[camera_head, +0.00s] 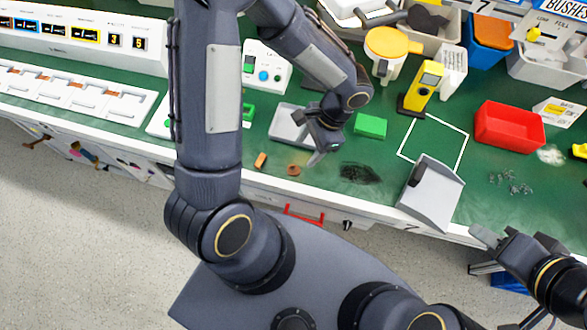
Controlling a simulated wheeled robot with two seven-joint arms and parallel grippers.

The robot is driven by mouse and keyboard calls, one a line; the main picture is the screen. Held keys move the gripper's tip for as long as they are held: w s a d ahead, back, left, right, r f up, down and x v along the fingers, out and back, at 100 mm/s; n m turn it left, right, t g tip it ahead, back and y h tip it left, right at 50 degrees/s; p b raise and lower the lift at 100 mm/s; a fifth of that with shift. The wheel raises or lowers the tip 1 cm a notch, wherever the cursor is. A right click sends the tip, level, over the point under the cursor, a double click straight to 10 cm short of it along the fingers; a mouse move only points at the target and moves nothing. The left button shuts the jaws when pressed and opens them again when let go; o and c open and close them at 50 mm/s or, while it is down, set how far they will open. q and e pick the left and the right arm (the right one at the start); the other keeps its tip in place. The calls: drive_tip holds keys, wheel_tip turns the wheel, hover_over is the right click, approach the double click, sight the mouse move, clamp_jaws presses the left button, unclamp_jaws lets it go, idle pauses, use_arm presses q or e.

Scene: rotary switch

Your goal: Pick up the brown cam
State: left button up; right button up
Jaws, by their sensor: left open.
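The brown cam (293,170) looks like a small, round brown piece lying on the green bench top near its front edge. My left gripper (319,150) is open above the bench, just right of and slightly beyond the cam, pointing down toward the front edge. It does not hold the cam. My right gripper (484,240) is at the lower right, in front of the bench edge. Its finger opening is not clear from this angle.
A small orange piece (260,160) lies left of the cam. A grey tray (286,126) stands behind, and a green block (370,126) is right of my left gripper. A dark patch (360,173) and a grey scoop-like tray (432,192) lie further right.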

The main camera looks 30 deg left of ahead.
sight(294, 169)
use_arm(q)
drive_tip(key=x, duration=0.5)
drive_tip(key=p+x, duration=0.1)
drive_tip(key=x, duration=0.1)
drive_tip(key=shift+s+f, duration=0.3)
drive_tip(key=shift+s, duration=0.1)
drive_tip(key=c, duration=1)
